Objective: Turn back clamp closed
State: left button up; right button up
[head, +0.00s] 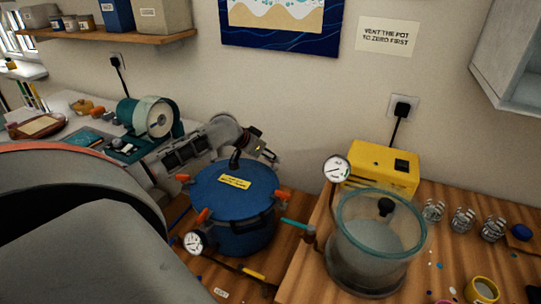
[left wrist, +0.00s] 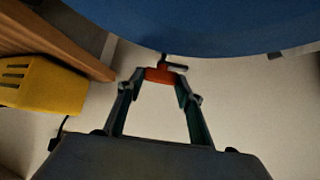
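The blue pressure pot (head: 234,215) stands on the wooden bench, its lid bearing a yellow label. Orange clamp handles show on its left side (head: 183,177) and front (head: 203,215). My left arm reaches behind the pot, and my left gripper (head: 262,150) is at its back, partly hidden by the lid. In the left wrist view the back clamp's orange handle (left wrist: 160,75) lies crosswise between the fingertips of my left gripper (left wrist: 160,77), which appear to touch both its ends. The blue pot side (left wrist: 210,22) is just beyond. My right gripper is not in view.
A glass chamber (head: 372,245) and a yellow pump (head: 383,168) stand right of the pot, with a pressure gauge (head: 336,168) between. A second gauge (head: 194,242) and hose are at the pot's front. The wall is close behind. A green machine (head: 150,118) stands left.

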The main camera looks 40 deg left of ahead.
pick_arm(q)
jog(key=shift+d+n+y, duration=0.1)
jog(key=shift+n+y, duration=0.2)
jog(key=shift+n, duration=0.1)
jog(key=n+y, duration=0.3)
jog(key=shift+w+d+n, duration=0.1)
jog(key=shift+d+n, duration=0.15)
jog(key=shift+n, duration=0.15)
jog(key=n+g+y, duration=0.1)
jog(key=n+y, duration=0.1)
jog(key=n, duration=0.1)
jog(key=n+g+y, duration=0.1)
jog(key=n, duration=0.1)
jog(key=shift+w+d+g, duration=0.15)
jog(key=shift+d+g, duration=0.15)
jog(key=shift+d, duration=0.05)
jog(key=n+g+y, duration=0.1)
jog(key=n, duration=0.1)
jog(key=n+g+y, duration=0.1)
jog(key=n+g, duration=0.1)
jog(key=n, duration=0.1)
jog(key=shift+w+d+y, duration=0.1)
jog(key=shift+w+y, duration=0.1)
jog(key=shift+y, duration=0.1)
jog(key=shift+w+n+g+y, duration=0.1)
jog(key=shift+n+g+y, duration=0.2)
jog(key=shift+n+g, duration=1.1)
jog(key=shift+n, duration=0.4)
jog(key=o, duration=1.1)
jog(key=shift+a, duration=0.2)
